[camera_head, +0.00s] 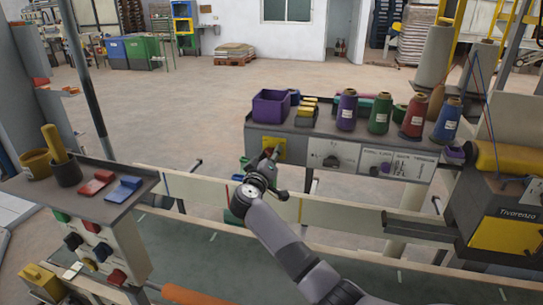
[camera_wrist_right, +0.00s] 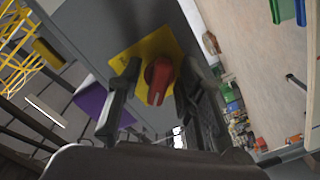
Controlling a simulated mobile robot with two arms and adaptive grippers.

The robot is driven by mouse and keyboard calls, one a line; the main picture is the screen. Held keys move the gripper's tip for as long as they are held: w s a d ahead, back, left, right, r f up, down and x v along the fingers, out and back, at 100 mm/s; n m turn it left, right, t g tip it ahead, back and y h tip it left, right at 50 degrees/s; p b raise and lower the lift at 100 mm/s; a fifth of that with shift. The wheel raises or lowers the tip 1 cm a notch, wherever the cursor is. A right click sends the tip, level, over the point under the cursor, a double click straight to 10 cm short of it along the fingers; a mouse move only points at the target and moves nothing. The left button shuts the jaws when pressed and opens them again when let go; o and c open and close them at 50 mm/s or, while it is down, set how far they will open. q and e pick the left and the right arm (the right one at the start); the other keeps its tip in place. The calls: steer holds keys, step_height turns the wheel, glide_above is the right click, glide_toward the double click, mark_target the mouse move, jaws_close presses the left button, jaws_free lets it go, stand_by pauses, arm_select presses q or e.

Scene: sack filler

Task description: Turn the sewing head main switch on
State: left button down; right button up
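The main switch is a red rotary knob (camera_wrist_right: 158,78) on a yellow plate (camera_wrist_right: 168,45), on the front of a grey control box (camera_head: 225,140). In the head view the yellow plate (camera_head: 281,151) shows at the box's left end, and my gripper hides much of the knob. My right gripper (camera_head: 267,163) is at the switch. In the right wrist view its open fingers (camera_wrist_right: 158,90) stand on either side of the knob, with gaps visible. I cannot tell from the knob's angle whether it is on or off. My left gripper is not in view.
Thread cones (camera_head: 379,113) and a purple bin (camera_head: 271,106) stand on the box. A sewing head (camera_head: 505,215) is at the right. A second panel (camera_head: 100,250) with several knobs stands at the left. A pale rail (camera_head: 345,213) runs below the switch.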

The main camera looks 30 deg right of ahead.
steer(key=shift+c, duration=0.2)
jaws_close()
